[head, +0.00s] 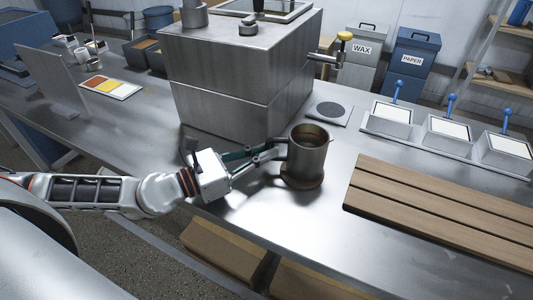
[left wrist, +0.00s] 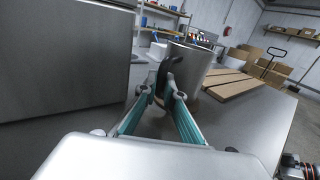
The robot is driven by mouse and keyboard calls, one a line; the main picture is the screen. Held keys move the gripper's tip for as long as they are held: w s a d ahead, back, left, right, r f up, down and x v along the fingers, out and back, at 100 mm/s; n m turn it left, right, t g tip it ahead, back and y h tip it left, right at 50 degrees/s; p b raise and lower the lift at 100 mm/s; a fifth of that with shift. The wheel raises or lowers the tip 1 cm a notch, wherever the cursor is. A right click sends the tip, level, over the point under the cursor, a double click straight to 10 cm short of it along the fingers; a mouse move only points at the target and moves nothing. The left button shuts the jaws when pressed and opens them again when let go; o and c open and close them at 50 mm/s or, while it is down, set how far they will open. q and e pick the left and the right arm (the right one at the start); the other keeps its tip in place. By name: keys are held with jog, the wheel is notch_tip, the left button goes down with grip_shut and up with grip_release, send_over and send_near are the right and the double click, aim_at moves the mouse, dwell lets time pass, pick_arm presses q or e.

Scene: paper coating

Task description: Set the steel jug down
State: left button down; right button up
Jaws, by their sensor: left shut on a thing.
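The steel jug (head: 309,152) is upright over the metal table, right of the big steel box, with brown liquid inside. A dark round patch shows right under its base; I cannot tell whether the base touches the table. My left gripper (head: 279,149) reaches in from the left and is shut on the jug's handle. In the left wrist view the jug (left wrist: 191,68) stands just beyond the fingers, and the left gripper (left wrist: 163,97) closes at its dark handle (left wrist: 166,72). My right gripper is not in view.
A steel box machine (head: 235,95) with a yellow-knobbed tap (head: 340,47) stands behind. A square pad with a dark disc (head: 330,110) lies behind the jug. A slatted wooden board (head: 440,210) is at right, white-topped trays (head: 448,133) beyond it. Bare table lies in front.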

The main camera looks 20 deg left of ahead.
pick_arm(q)
jog(key=shift+r, duration=0.1)
jog(key=c, duration=2.6)
grip_release()
jog(key=shift+f, duration=0.3)
jog(key=o, duration=0.4)
jog(key=shift+r, duration=0.1)
jog(key=shift+o, duration=0.2)
jog(key=shift+r, duration=0.15)
